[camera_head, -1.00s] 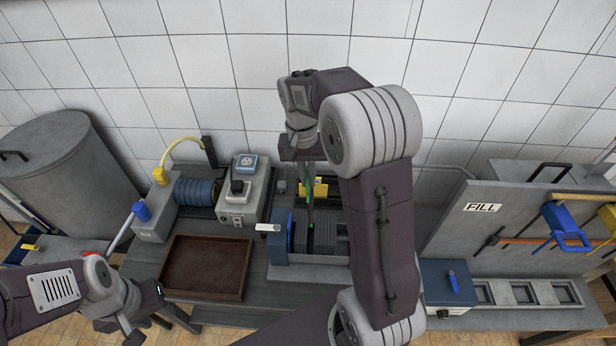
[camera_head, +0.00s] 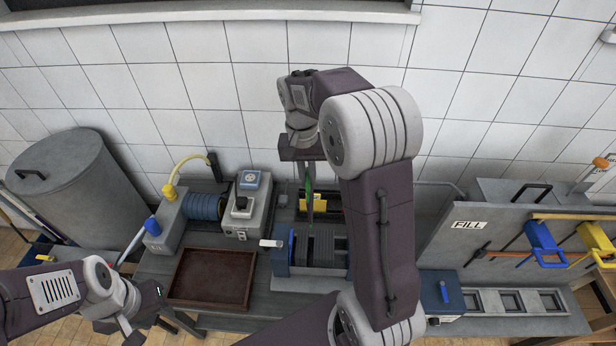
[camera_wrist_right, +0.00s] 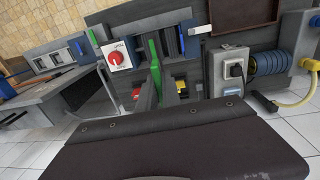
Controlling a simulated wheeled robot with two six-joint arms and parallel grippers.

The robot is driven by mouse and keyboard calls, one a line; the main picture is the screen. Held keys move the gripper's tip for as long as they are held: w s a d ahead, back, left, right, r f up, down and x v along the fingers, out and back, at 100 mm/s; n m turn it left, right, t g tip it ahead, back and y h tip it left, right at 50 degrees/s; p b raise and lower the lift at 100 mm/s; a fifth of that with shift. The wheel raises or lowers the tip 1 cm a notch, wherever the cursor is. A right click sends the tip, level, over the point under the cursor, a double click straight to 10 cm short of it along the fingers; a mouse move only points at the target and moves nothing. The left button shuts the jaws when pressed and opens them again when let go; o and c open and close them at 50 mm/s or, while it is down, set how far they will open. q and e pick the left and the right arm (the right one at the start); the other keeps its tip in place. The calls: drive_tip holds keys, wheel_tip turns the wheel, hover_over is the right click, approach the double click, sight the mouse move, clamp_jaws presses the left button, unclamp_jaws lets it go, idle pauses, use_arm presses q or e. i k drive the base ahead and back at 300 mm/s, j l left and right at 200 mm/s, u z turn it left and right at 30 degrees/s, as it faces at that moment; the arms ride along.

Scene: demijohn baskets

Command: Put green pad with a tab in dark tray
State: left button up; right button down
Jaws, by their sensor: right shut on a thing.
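The dark tray (camera_head: 246,300) is an empty, shallow brown box on the bench, left of centre in the head view. Its edge also shows in the wrist view (camera_wrist_right: 246,27). The green pad (camera_wrist_right: 154,62) stands upright as a thin strip between the fingers of my right gripper (camera_wrist_right: 160,82), which is shut on it. In the head view the right gripper (camera_head: 308,185) hangs above the slotted grey rack, right of the tray and apart from it. The pad's tab is not clear. My left gripper (camera_head: 143,315) is at the lower left, its fingers unclear.
A slotted rack (camera_head: 320,250) with a white-tipped lever (camera_head: 271,243) stands right of the tray. Behind the tray are a grey switch box (camera_head: 242,210) and a blue coil (camera_head: 205,206). A large grey drum (camera_head: 75,185) stands left. A FILL panel (camera_head: 470,235) is right.

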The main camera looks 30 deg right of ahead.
sight(214, 278)
drive_tip(key=i+j, duration=0.1)
drive_tip(key=j, duration=0.3)
drive_tip(key=i+j, duration=0.15)
drive_tip(key=j, duration=0.25)
drive_tip(key=i+j, duration=0.1)
drive_tip(key=j, duration=0.3)
drive_tip(key=i+j, duration=0.15)
drive_tip(key=j, duration=0.25)
